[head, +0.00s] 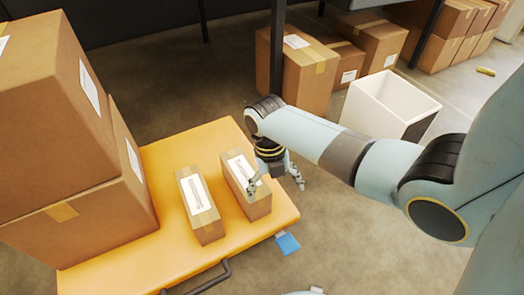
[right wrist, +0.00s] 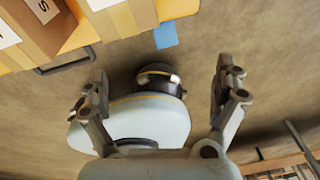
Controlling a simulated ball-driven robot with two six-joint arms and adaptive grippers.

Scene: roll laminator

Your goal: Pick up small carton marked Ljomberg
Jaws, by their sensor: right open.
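Two small cartons with white labels stand side by side on a yellow platform cart (head: 150,255) in the head view: a left carton (head: 208,226) and a right carton (head: 258,205). The print on both labels is too small to read, so I cannot tell which is marked Ljomberg. My right gripper (head: 275,185) is open, with one finger in front of the right carton's top and the other beyond its right side. In the right wrist view the open fingers (right wrist: 163,90) have nothing between them but floor and part of my own body behind. My left gripper is not in view.
Large stacked cartons (head: 55,110) fill the cart's left side. A black handle (head: 205,280) is at its front edge, and a blue tag (head: 287,243) hangs at its corner. A white bin (head: 385,105) and more cartons (head: 295,75) stand behind. Floor right of the cart is clear.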

